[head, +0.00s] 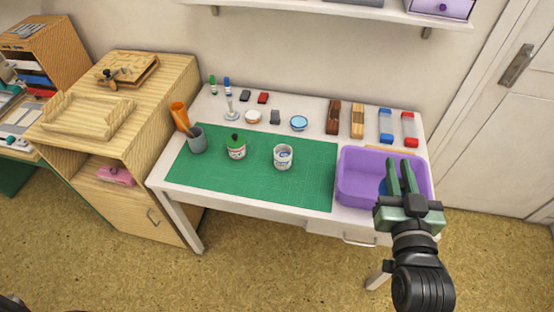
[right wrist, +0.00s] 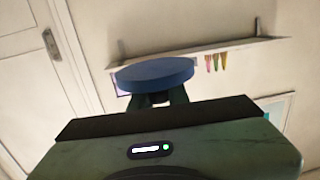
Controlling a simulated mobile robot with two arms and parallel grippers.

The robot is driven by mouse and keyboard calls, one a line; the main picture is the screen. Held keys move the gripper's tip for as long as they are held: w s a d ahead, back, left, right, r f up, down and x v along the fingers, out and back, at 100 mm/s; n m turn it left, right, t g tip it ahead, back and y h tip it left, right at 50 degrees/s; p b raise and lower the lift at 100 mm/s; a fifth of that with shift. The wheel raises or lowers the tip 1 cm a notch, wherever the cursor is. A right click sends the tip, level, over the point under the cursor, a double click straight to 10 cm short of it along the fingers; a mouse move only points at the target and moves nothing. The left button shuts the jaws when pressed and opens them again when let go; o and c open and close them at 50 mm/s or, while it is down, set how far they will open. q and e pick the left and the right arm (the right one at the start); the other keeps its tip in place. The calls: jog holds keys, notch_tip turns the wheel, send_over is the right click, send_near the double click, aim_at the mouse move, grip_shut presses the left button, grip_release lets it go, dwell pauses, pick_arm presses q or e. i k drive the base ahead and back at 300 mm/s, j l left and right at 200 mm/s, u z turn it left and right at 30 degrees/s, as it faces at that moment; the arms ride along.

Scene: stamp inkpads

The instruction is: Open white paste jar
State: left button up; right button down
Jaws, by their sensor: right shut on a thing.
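The white paste jar (head: 283,157) stands upright on the green mat (head: 250,185), with a blue-marked label. Its top looks uncovered, with a pale inside. My right gripper (head: 401,178) is over the purple bin (head: 352,197), well to the right of the jar. It is shut on a round blue lid (right wrist: 154,73), seen as a flat disc at the fingertips in the right wrist view. In the head view the lid is mostly hidden behind the fingers.
A blue round tin (head: 299,123), stamps and several small items line the table's back. The mat's front part is clear.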

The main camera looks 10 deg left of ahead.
aim_at(282, 152)
jog(key=j+z, duration=0.25)
jog(key=j, duration=0.3)
jog(key=j+z, duration=0.25)
jog(key=j, duration=0.3)
jog(key=k+j+z, duration=0.25)
jog(key=j, duration=1.05)
